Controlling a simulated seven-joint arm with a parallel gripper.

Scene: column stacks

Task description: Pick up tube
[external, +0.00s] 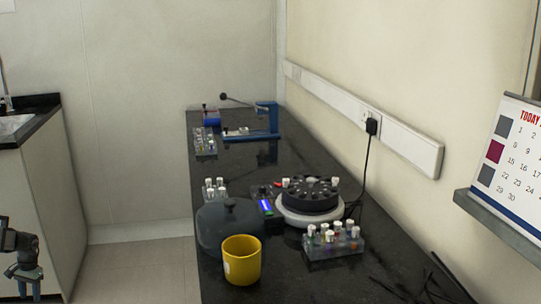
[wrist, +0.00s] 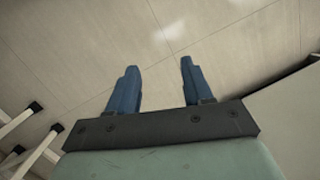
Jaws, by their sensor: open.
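Several tubes with white caps stand in a clear rack (external: 335,247) at the front right of the black counter in the external view. More white-capped tubes stand in a rack (external: 214,190) at the counter's left edge, and a third rack (external: 204,141) with small tubes is farther back. A few white caps also show on the round black rotor (external: 310,194). Which tube is meant cannot be told. My gripper (wrist: 159,65) is open and empty over the floor in the wrist view, with two blue fingers apart. A dark arm part shows at the external view's lower left, away from the counter.
A yellow mug (external: 242,262) and a dark lidded pot (external: 229,224) stand at the counter's front left. A blue-framed device (external: 266,121) is at the back. A cord hangs from the wall socket strip (external: 365,126).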

